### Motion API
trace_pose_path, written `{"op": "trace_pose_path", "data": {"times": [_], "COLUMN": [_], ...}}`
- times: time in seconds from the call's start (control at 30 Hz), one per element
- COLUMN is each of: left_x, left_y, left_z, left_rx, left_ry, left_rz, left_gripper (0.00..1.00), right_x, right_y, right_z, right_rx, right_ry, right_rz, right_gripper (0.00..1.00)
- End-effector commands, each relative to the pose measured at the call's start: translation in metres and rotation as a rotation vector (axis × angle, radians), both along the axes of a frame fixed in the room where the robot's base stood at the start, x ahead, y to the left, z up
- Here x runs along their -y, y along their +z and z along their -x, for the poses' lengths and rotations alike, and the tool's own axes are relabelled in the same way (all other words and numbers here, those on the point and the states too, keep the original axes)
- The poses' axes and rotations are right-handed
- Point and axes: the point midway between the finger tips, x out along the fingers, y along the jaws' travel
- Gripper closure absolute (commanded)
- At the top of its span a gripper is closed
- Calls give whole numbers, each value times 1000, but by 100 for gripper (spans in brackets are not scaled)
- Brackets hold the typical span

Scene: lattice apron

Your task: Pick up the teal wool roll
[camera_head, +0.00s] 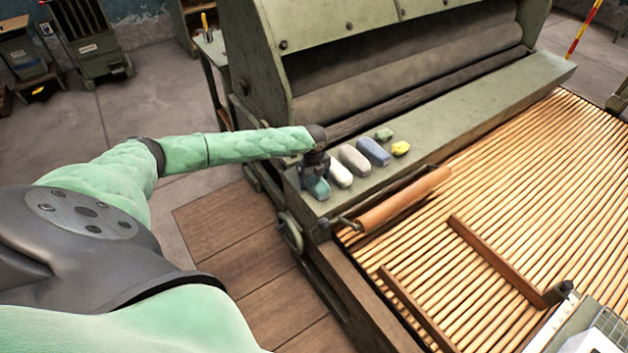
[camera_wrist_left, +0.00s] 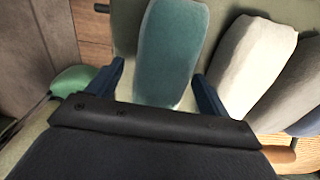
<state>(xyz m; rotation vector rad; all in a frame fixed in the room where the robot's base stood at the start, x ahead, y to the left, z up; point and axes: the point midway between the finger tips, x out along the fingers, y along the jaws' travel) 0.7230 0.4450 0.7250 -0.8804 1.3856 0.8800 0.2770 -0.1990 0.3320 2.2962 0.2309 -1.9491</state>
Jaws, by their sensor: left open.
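The teal wool roll (camera_head: 318,189) lies at the near left end of the green machine's ledge, partly covered from above by my left gripper (camera_head: 315,170). In the left wrist view the teal roll (camera_wrist_left: 171,50) lies lengthwise between the two dark blue fingers of my open left gripper (camera_wrist_left: 158,72). The fingers are to either side of it, with a visible gap on the left; whether the right finger touches is unclear. The roll's near end meets the dark gripper body's edge in the picture. My right gripper is not in view.
A cream roll (camera_head: 340,174), grey roll (camera_head: 354,159), blue roll (camera_head: 373,151), small green piece (camera_head: 384,134) and yellow piece (camera_head: 400,148) line the ledge (camera_head: 470,105). The cream roll is close beside the right finger. An orange-brown roller (camera_head: 405,200) and slatted bed (camera_head: 500,200) lie to the right.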

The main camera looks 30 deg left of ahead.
Motion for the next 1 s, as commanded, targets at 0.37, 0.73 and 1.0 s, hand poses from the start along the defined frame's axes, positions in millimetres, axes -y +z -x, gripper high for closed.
{"op": "trace_pose_path", "data": {"times": [0.37,0.73,1.0], "left_x": [0,0,0], "left_y": [-4,-4,0], "left_z": [0,0,0], "left_rx": [0,0,1], "left_ry": [0,0,0], "left_rz": [0,0,0], "left_gripper": [32,70,70], "right_x": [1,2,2], "right_y": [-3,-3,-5], "right_z": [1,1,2], "right_rx": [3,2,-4], "right_ry": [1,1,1], "right_rz": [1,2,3], "right_gripper": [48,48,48]}}
